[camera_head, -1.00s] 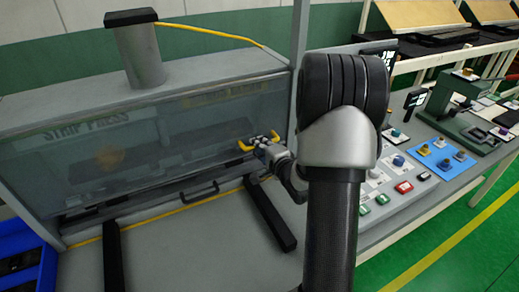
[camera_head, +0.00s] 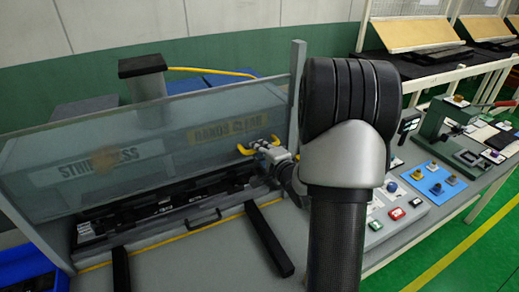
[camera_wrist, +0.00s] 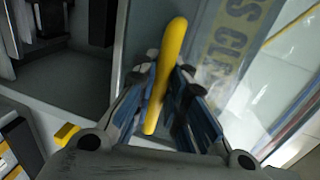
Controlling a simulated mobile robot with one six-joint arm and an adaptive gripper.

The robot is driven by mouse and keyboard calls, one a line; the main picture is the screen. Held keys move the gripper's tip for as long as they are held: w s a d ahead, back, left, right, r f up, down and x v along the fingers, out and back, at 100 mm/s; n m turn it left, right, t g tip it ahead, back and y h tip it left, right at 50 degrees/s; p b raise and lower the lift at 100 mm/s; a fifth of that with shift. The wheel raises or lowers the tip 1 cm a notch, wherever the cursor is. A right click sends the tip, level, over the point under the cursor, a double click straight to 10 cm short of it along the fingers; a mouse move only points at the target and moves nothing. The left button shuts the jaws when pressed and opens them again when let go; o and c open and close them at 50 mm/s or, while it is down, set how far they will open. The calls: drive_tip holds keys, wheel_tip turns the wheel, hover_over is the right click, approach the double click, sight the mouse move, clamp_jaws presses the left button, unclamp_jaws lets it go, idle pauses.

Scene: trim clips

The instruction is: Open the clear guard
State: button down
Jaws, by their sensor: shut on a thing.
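The clear guard (camera_head: 140,150) is a see-through panel on the front of the strip press. It is tilted and partly raised, with an opening below its lower edge that shows dark tooling inside. Its yellow handle (camera_head: 246,149) is at the right end of the panel. My gripper (camera_head: 270,150) is at this handle in the head view. In the wrist view the yellow handle (camera_wrist: 165,75) runs between the two fingers of my gripper (camera_wrist: 166,100), which are closed around it. Part of the guard with lettering (camera_wrist: 230,40) shows beyond the fingers.
A grey post (camera_head: 296,95) stands just right of the guard. Two black rails (camera_head: 268,240) lie on the bench in front. A control panel with buttons (camera_head: 395,215) and a blue plate with knobs (camera_head: 440,182) are to the right. A blue bin (camera_head: 30,270) is at lower left.

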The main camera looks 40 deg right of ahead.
drive_tip(key=c, duration=1.6)
unclamp_jaws()
drive_tip(key=shift+s, duration=0.15)
drive_tip(key=v, duration=0.7)
drive_tip(key=shift+s, duration=0.2)
drive_tip(key=shift+w+a, duration=0.1)
drive_tip(key=shift+a, duration=0.05)
